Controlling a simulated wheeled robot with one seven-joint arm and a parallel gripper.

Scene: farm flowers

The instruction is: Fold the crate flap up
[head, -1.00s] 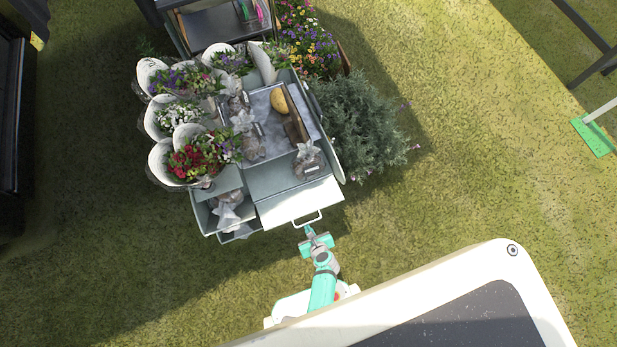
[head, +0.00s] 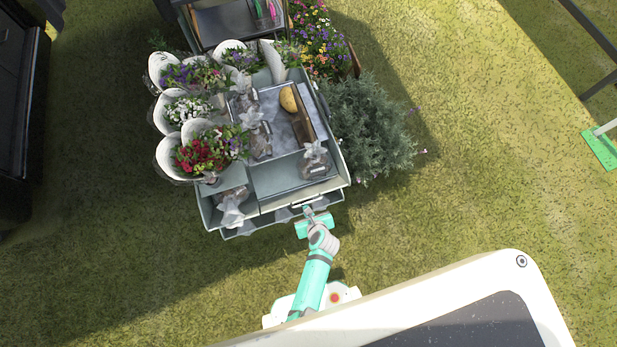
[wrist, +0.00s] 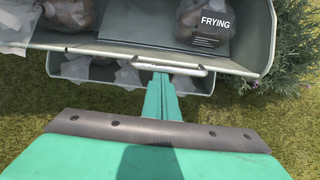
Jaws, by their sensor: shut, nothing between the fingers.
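The pale grey-green crate (head: 210,218) stands on the grass. Its front flap (head: 330,188) is now seen nearly edge-on at the front right, standing roughly upright, with its light bar handle (head: 303,204) facing me. In the wrist view the flap (wrist: 225,63) spans the top, with the handle (wrist: 150,66) on its near side. My teal gripper (head: 312,213) is shut and empty, right at the handle. In the wrist view its closed fingers (wrist: 162,90) reach up to the handle; I cannot tell whether they touch it.
A lower tier (wrist: 130,76) with bagged goods sticks out under the flap. Wrapped bouquets (head: 200,150) fill the left side. A grey-green shrub (head: 368,130) stands close on the right. Grass in front is open.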

